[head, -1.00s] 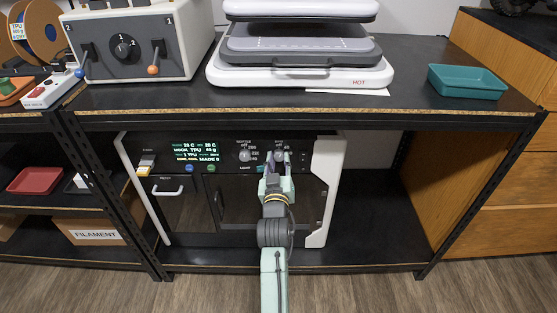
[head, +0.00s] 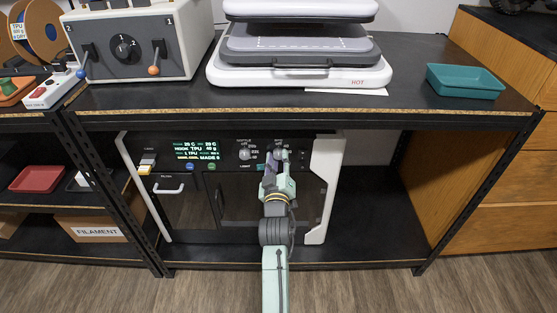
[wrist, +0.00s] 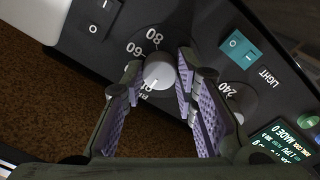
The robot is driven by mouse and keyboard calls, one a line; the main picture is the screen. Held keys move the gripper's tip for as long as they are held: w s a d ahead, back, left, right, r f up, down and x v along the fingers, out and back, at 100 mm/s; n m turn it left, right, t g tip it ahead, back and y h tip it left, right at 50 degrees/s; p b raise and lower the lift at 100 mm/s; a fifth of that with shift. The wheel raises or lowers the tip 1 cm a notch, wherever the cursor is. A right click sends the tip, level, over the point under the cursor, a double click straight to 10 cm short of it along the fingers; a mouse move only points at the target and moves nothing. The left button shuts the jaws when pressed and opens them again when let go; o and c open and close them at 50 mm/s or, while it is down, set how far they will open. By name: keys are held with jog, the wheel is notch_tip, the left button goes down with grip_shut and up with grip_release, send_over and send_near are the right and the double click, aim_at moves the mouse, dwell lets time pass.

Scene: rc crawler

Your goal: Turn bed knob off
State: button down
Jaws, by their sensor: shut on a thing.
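The bed knob (wrist: 158,72) is a round pale knob on the printer's dark front panel, ringed by printed numbers such as 60 and 80. In the wrist view my gripper (wrist: 159,67) has its purple-padded fingers on both sides of this knob, shut on it. Part of the dial print is hidden by a finger, so I cannot read the setting. In the head view my gripper (head: 277,161) covers the knob at the panel's right part. The printer (head: 327,180) stands on the lower shelf.
The nozzle knob (head: 245,155) sits just left of my gripper. A teal light switch (wrist: 240,47) and a dark rocker switch (wrist: 99,17) flank the bed knob. The upper shelf edge (head: 300,113) runs above my gripper. The shelf right of the printer is free.

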jog(key=c, duration=1.3)
grip_release()
jog(key=shift+s, duration=0.1)
jog(key=s, duration=0.7)
jog(key=shift+s+a+f, duration=0.1)
jog(key=shift+s+a, duration=0.05)
